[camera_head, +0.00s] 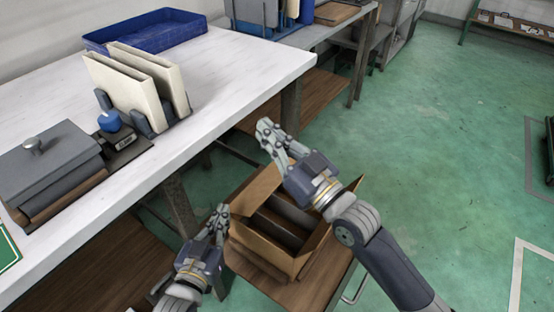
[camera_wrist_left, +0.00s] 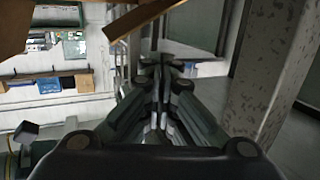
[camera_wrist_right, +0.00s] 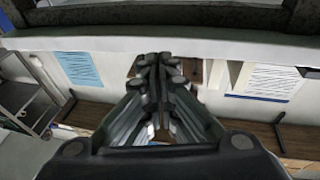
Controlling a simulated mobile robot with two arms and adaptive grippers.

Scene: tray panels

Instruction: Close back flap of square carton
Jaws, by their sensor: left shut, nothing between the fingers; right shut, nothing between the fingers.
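The square carton (camera_head: 268,248) stands open, with its dark inside showing. A brown flap (camera_head: 255,190) stands up and leans outward at its back left. Another flap (camera_head: 354,187) shows at the right, partly behind my right arm. My left gripper (camera_head: 221,210) is shut and empty beside the carton's left side. Whether it touches the carton cannot be told. My right gripper (camera_head: 264,126) is shut and empty, above and beyond the back of the carton. My right wrist covers part of the carton's back edge. Brown board edges (camera_wrist_left: 135,20) show at the top of the left wrist view.
The carton rests on a low brown wooden top (camera_head: 325,285) with a metal handle. A white table (camera_head: 215,75) stands close on the left, with a blue tray (camera_head: 150,30), white binders (camera_head: 125,90) and a grey box (camera_head: 50,160).

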